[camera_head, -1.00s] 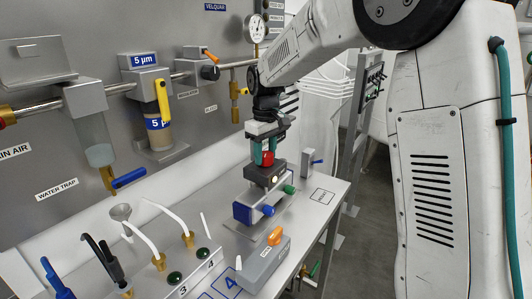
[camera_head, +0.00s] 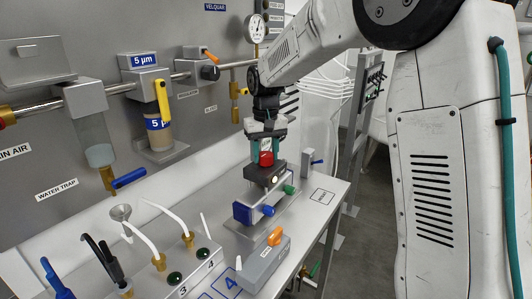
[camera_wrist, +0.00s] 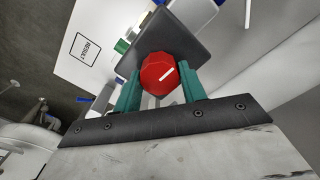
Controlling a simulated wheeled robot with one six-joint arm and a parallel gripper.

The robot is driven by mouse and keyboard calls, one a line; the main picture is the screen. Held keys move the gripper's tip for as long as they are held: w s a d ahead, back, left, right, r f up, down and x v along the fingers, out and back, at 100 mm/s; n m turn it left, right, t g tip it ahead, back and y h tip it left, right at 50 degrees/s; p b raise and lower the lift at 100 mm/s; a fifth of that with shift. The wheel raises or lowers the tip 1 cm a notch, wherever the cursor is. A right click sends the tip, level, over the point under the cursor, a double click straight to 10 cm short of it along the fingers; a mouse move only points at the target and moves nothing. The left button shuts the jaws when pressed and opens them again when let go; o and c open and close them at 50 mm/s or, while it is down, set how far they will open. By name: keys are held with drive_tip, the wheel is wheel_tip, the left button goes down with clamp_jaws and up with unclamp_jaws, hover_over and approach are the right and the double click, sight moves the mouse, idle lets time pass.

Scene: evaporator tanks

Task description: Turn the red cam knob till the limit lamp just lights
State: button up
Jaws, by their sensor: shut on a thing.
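The red cam knob (camera_head: 266,159) sits on top of a dark block (camera_head: 262,175) on the bench fixture. My gripper (camera_head: 263,152) comes down from above with its teal fingers on either side of the knob, shut on it. A small round lamp (camera_head: 275,180) on the block's front looks pale yellow and bright, as if lit. The lamp does not show in the wrist view.
Blue (camera_head: 242,212) and green (camera_head: 289,189) parts sit on the fixture below the block. A grey box with an orange switch (camera_head: 275,237) stands in front. Tubes and brass fittings stand at left.

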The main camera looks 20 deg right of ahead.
sight(266, 154)
drive_tip(key=m, duration=0.4)
drive_tip(key=shift+m, duration=2.6)
drive_tip(key=o, duration=1)
wheel_tip(266, 154, up, 8)
drive_tip(key=shift+w+f, duration=0.1)
